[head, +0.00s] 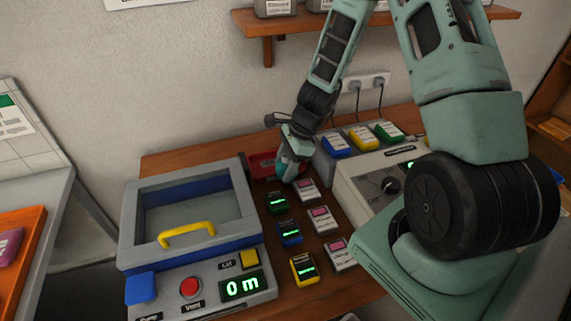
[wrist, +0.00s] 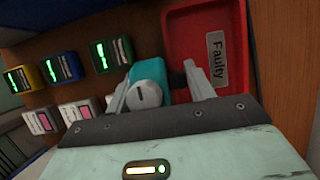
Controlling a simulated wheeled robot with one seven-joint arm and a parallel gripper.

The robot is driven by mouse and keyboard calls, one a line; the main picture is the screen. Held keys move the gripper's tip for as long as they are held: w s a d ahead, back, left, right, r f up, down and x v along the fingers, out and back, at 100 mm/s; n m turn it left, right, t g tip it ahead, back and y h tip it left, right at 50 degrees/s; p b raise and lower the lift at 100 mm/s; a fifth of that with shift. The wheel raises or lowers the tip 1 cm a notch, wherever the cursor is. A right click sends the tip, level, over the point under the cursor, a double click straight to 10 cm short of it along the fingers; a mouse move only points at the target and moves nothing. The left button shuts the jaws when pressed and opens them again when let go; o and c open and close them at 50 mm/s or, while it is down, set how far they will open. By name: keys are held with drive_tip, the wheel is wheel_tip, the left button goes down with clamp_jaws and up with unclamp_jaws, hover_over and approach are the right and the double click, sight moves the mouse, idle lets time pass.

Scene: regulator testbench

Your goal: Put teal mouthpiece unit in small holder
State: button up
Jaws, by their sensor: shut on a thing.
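My gripper (wrist: 158,88) is shut on the teal mouthpiece unit (wrist: 153,72), which has a round grey knob-like face with a dark slot. The unit sits between the two fingers, partly hidden by them. In the head view my gripper (head: 290,170) is low at the back of the bench, beside a small red tray (head: 262,158). In the wrist view the red tray (wrist: 183,25) carries a "Faulty" label and lies just beyond and right of the unit. I cannot tell whether this tray is the small holder, or whether the unit touches anything below.
Green, blue and yellow units (head: 290,234) and several grey-white units with pink labels (head: 321,218) stand in front of my gripper. A grey chamber with a yellow handle (head: 187,232) is at left. A grey console (head: 362,180) and chargers (head: 362,138) are at right.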

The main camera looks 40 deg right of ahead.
drive_tip(key=shift+f, duration=0.15)
drive_tip(key=o, duration=1.1)
